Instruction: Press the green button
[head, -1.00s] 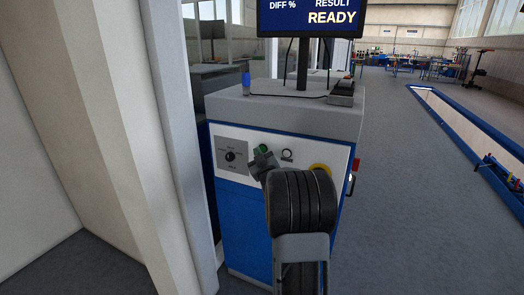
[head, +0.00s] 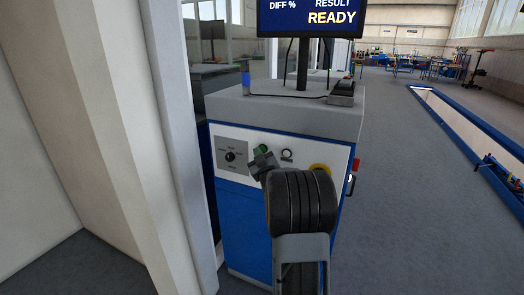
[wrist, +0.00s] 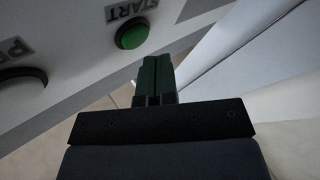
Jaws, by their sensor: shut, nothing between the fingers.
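The green button (head: 263,149) is on the white front panel of the blue and grey cabinet (head: 240,225). In the wrist view the green button (wrist: 132,33) sits below an upside-down START label (wrist: 126,11). My gripper (head: 262,160) is in front of the panel, just below the button in the head view. In the wrist view my gripper (wrist: 154,62) is shut and empty, its fingertips close to the button. I cannot tell whether they touch it. My arm hides part of the panel in the head view.
A rotary knob (head: 230,156) is left of the button, and a white button (head: 287,155) is right of it. A yellow-ringed button (head: 321,168) is farther right, partly hidden by my arm. A screen (head: 310,17) reads READY. A wall stands close on the left.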

